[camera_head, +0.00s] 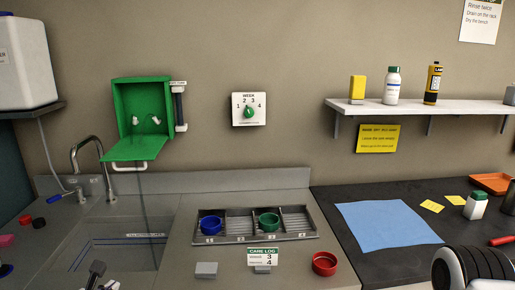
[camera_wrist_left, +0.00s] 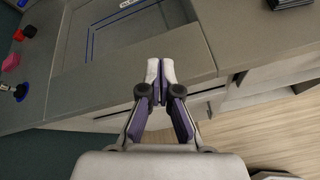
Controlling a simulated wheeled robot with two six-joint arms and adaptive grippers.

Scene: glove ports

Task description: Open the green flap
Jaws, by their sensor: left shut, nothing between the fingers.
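The green flap (camera_head: 137,149) is the bottom panel of a green wall box (camera_head: 118,105) in the head view. It is swung down and juts out toward me, with a pale handle under its front edge. The box's inside shows, with two small pale fittings. My left gripper (camera_head: 98,270) is low at the bottom left, in front of the sink and well below the flap, touching nothing. In the left wrist view its fingers (camera_wrist_left: 160,72) are shut and empty. My right gripper is out of view; only part of my right arm shows at bottom right.
A sink (camera_head: 115,250) with a tap (camera_head: 88,150) lies below the box. A dark-handled bar (camera_head: 180,105) is beside the box. A tray (camera_head: 254,237) holds blue and green rings. A red ring (camera_head: 324,263) sits on the counter. The air before the flap looks clear.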

